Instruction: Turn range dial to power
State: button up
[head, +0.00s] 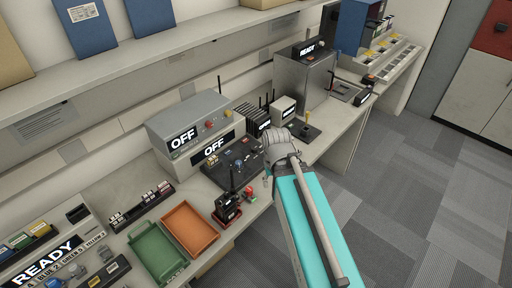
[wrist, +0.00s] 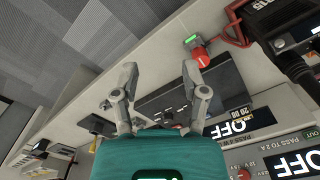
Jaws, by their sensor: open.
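My gripper (head: 275,141) is at the bench's front edge, in front of the test equipment. In the wrist view its two fingers (wrist: 160,70) are spread apart with nothing between them, over a dark panel (wrist: 218,82). That dark panel (head: 238,160) also shows in the head view, with a blue knob (head: 238,163) and small parts on it. Behind it stands a grey test unit (head: 190,118) with displays reading OFF; an OFF display (wrist: 232,126) shows in the wrist view too. I cannot tell which knob is the range dial, and its pointer and markings are not readable.
A red-topped device (head: 249,194) and a black radio (head: 227,207) stand left of my gripper. Green (head: 155,250) and orange (head: 190,229) trays lie further left. A joystick (head: 306,127) and a tall grey READY unit (head: 303,82) stand to the right. The floor in front is clear.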

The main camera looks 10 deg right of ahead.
jog(key=shift+o, duration=1)
jog(key=r+n+p, duration=0.2)
jog(key=n, duration=0.8)
send_over(254, 148)
jog(key=shift+w+d+f, duration=0.1)
jog(key=shift+w+f, duration=0.05)
jog(key=shift+f+b, duration=0.2)
jog(key=shift+b, duration=0.15)
notch_tip(254, 148, down, 13)
jog(key=b, duration=1.3)
jog(key=shift+f, duration=0.2)
